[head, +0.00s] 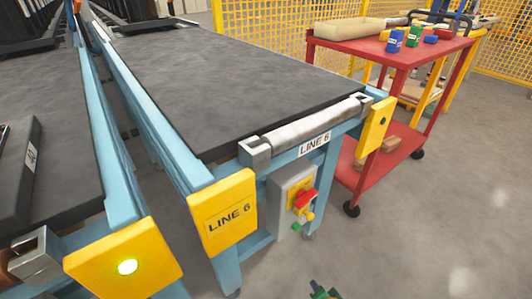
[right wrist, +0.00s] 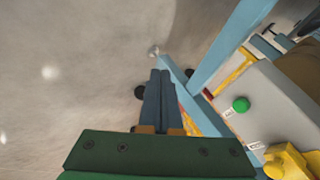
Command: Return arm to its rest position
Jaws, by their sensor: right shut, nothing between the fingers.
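My right gripper (right wrist: 160,75) is shut and empty in the right wrist view, its two dark fingers together, pointing over the grey floor. In the head view only a small green and dark part of the right gripper (head: 322,292) shows at the bottom edge, in front of the Line 6 conveyor. It is apart from the grey control box (head: 290,200) on the conveyor's end. That control box (right wrist: 270,100) is to the right in the right wrist view, with a green button (right wrist: 240,103) and a yellow switch part (right wrist: 285,163). My left gripper is not in view.
The Line 6 conveyor (head: 230,75) has blue rails and yellow end plates. A red cart (head: 385,50) carries a tray and small containers. The grey floor (head: 440,230) at right is clear.

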